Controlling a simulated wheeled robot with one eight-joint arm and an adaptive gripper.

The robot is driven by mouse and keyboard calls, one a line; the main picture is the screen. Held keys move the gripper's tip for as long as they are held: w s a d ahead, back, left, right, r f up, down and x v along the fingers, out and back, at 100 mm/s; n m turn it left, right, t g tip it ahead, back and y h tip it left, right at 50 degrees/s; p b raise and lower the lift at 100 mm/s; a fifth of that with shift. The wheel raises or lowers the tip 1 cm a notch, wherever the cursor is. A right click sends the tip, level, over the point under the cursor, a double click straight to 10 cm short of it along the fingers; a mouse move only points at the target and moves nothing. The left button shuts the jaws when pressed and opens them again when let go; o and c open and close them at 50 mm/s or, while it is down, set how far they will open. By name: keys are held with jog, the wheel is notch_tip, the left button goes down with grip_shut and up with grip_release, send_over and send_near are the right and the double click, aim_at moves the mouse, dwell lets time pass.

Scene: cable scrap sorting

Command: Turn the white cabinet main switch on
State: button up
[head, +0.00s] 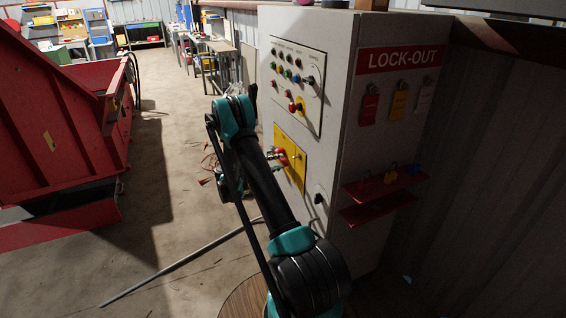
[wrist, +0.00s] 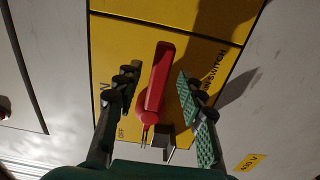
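The white cabinet (head: 345,190) stands right of centre in the head view. Its yellow main switch panel (head: 293,172) carries a red switch handle (head: 282,157). In the wrist view the red handle (wrist: 158,85) points up and leans slightly right on the yellow plate (wrist: 210,30). "OFF" is printed to the lower left of the handle and "SWITCH" runs along its right. My gripper (wrist: 158,80) is open, one finger on each side of the handle. Gaps show between both fingers and the handle. In the head view the gripper is partly hidden by my arm.
A control panel (head: 298,80) with coloured buttons sits above the switch. A red lock-out shelf (head: 385,183) with padlocks juts from the cabinet's right side. A large red container (head: 60,125) stands left. A grey pole (head: 180,262) lies on the floor.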

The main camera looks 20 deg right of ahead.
jog(key=shift+w+d, duration=0.1)
jog(key=shift+d, duration=1.35)
grip_shut()
